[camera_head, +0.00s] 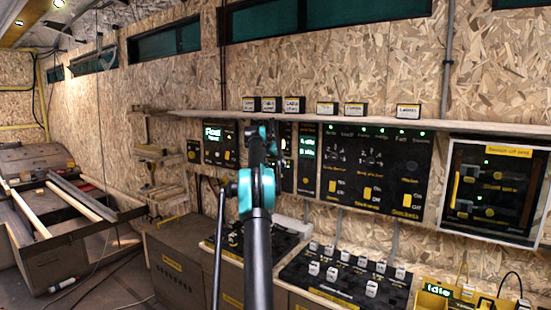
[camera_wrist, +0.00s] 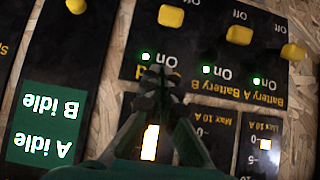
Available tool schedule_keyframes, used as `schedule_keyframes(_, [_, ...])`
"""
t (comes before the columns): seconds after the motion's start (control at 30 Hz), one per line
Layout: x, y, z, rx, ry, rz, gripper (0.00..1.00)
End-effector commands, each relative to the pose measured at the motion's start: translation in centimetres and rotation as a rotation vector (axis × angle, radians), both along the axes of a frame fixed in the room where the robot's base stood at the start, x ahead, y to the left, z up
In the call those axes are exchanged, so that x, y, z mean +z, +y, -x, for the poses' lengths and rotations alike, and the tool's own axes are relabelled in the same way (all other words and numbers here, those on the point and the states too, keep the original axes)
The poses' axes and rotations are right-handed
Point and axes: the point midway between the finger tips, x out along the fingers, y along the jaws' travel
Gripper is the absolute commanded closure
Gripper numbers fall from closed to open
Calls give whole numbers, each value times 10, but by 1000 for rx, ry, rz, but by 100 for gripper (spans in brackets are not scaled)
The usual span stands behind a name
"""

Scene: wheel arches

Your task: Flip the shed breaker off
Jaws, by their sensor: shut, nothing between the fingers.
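The breaker panel (camera_wrist: 188,50) fills the upper middle of the wrist view, its lettering upside down. It has yellow levers, each with On and Off lettering. The label over the left column is partly hidden by my gripper and ends in "d"; the others read Battery A and Battery B. The left lever (camera_wrist: 170,15) is beyond my fingertips, apart from them. Green lights glow beside the On words. My gripper (camera_wrist: 158,82) is shut and empty. In the head view my arm hides much of the panel.
A screen reading A idle and B idle (camera_wrist: 45,125) is left in the wrist view. Meters (camera_wrist: 265,145) lie below the breakers. In the head view, a shelf (camera_head: 225,119) runs above the panels, and a switch console (camera_head: 325,285) stands below. A glazed cabinet (camera_head: 495,190) is at right.

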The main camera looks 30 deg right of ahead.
Motion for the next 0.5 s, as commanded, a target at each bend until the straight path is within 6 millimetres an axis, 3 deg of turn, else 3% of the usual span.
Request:
schedule_keyframes(0.13, [-12, -13, -6, 0, -1, -1, 100])
schedule_keyframes(0.5, [-39, 1, 0, 1, -1, 0, 100])
